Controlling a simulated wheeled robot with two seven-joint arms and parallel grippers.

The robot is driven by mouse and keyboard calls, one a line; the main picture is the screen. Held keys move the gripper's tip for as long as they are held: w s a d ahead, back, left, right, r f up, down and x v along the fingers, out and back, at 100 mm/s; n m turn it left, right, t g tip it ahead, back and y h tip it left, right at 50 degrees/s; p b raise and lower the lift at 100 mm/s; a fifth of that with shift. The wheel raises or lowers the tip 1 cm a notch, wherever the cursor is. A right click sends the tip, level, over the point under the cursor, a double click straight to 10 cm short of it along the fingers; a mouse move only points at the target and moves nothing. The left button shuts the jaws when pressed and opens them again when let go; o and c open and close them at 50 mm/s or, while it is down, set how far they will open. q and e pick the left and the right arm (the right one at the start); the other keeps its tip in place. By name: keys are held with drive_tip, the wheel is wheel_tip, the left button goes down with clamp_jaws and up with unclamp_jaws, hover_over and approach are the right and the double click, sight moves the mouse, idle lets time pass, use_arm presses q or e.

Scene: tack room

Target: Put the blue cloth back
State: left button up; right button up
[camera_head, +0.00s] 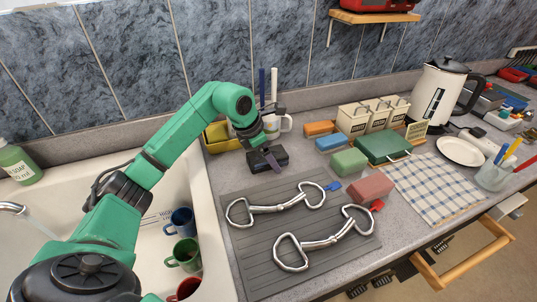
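A small blue block-shaped piece (331,143), possibly the folded blue cloth, lies on the counter between an orange piece (320,127) and a green one (348,162). A pink piece (371,187) lies nearer, by the drying mat. A blue-and-white checked cloth (432,188) lies flat at the right. My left gripper (273,160) points down above the back of the grey mat, left of the blue piece and apart from it. Its fingers are small and dark, so its opening is unclear. My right gripper is not in view.
Two metal bits (325,240) lie on the ribbed grey mat (262,256). The sink (150,222) with several mugs is at left. White canisters (372,117), a green box (384,147) and a kettle (436,92) stand behind. A plate (460,151) and pen glass (493,175) are at right.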

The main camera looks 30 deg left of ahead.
use_arm(q)
drive_tip(key=b+v, duration=0.1)
drive_tip(key=v, duration=1.1)
drive_tip(key=shift+d+r, duration=0.1)
